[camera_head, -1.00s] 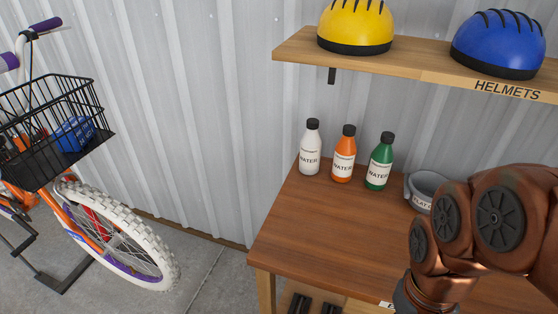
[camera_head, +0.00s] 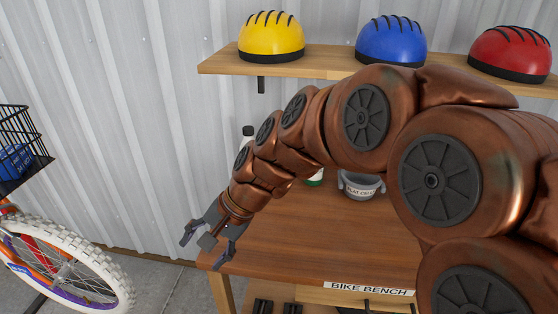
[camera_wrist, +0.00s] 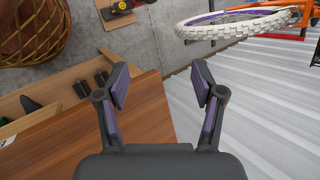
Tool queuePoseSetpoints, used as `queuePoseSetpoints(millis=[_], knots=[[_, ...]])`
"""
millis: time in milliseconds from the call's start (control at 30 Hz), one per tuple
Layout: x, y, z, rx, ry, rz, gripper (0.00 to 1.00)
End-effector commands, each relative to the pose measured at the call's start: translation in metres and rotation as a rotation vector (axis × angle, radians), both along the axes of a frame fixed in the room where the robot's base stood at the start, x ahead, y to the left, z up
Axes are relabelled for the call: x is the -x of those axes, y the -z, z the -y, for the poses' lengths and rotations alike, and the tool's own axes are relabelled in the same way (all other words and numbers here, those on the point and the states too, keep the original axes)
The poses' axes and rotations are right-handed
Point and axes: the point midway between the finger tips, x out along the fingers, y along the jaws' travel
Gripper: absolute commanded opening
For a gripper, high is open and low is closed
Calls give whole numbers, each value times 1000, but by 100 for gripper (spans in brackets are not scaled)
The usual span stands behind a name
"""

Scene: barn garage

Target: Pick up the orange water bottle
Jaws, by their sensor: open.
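My gripper (camera_head: 203,251) is open and empty, over the left front part of the bench (camera_head: 330,245). In the wrist view my gripper (camera_wrist: 162,84) has its fingers spread over the bench edge and the floor, with no bottle in sight.
A grey bowl (camera_head: 360,185) stands on the bench, right of the bottles. A shelf with yellow (camera_head: 270,36), blue (camera_head: 391,40) and red (camera_head: 510,53) helmets hangs above. A bicycle (camera_head: 70,265) stands at left. Bare floor lies between bicycle and bench.

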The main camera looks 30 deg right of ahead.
Motion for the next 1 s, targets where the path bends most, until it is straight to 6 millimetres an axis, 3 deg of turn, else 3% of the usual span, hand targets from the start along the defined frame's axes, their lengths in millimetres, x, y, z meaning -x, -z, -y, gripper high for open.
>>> queuePoseSetpoints(millis=[33,167,267,300,400,500,600,700,800,1000], knots=[[-29,-7,9,-79,128,-1,68],[-103,-30,46,-303,486,-9,68],[-153,-44,99,-483,768,-22,68],[-170,-48,124,-557,881,-29,68],[-201,-51,193,-735,1149,-55,68],[-216,-50,258,-895,1373,-75,68],[-221,-45,310,-1019,1539,-93,68],[-220,-40,343,-1101,1643,-105,68],[-221,-35,358,-1138,1694,-113,68],[-235,-29,360,-1145,1702,-115,68]])
